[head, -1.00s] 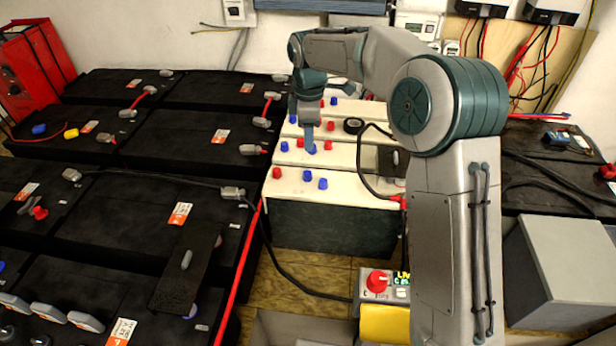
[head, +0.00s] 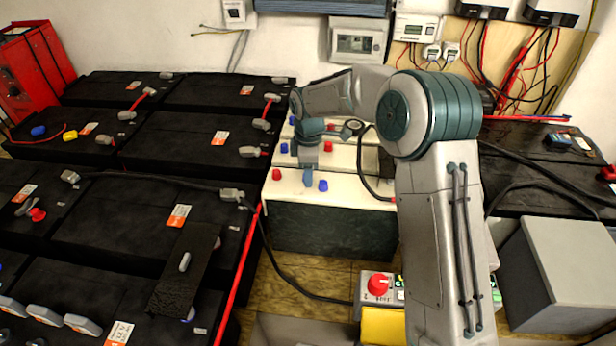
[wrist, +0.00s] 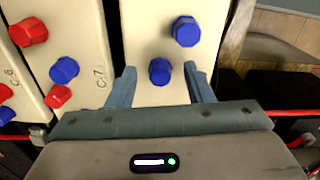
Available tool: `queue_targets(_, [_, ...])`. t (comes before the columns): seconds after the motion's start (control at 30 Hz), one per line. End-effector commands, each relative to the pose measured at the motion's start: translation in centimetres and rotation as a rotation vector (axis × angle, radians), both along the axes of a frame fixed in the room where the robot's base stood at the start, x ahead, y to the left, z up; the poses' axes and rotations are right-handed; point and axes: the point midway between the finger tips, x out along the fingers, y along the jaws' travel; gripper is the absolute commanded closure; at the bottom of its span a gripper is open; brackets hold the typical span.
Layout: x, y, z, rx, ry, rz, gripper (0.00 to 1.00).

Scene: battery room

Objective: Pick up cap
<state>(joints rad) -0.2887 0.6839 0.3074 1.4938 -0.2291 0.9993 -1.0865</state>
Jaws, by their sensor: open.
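A blue cap (wrist: 160,71) sits on the cream top of the front battery. In the wrist view it lies between the two fingers of my gripper (wrist: 161,84), with a gap on each side. The fingers are open and hold nothing. In the head view my gripper (head: 308,181) points down over the front battery (head: 345,188) and hides that cap. A second blue cap (head: 323,186) stands close by on the same battery; it also shows in the wrist view (wrist: 186,31), beyond the fingertips. A red cap (head: 277,174) sits at this battery's left end.
Neighbouring cream batteries with red and blue caps (wrist: 64,70) stand behind, to the left in the wrist view. A black cable (head: 362,175) loops across the battery tops. Black batteries (head: 130,210) fill the left side. A yellow-and-grey control box (head: 378,288) stands in front.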

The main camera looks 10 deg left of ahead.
Motion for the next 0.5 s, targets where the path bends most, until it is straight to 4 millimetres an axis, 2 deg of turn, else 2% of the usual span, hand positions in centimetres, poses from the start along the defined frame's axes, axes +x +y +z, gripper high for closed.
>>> queue_targets(0.1, [0.01, -0.01, 0.04, 0.000, 0.000, 0.000, 0.53])
queue_targets(0.27, [0.01, -0.01, 0.06, 0.000, 0.000, 0.000, 0.98])
queue_targets(0.5, [0.02, -0.02, 0.08, 0.000, 0.000, 0.000, 0.99])
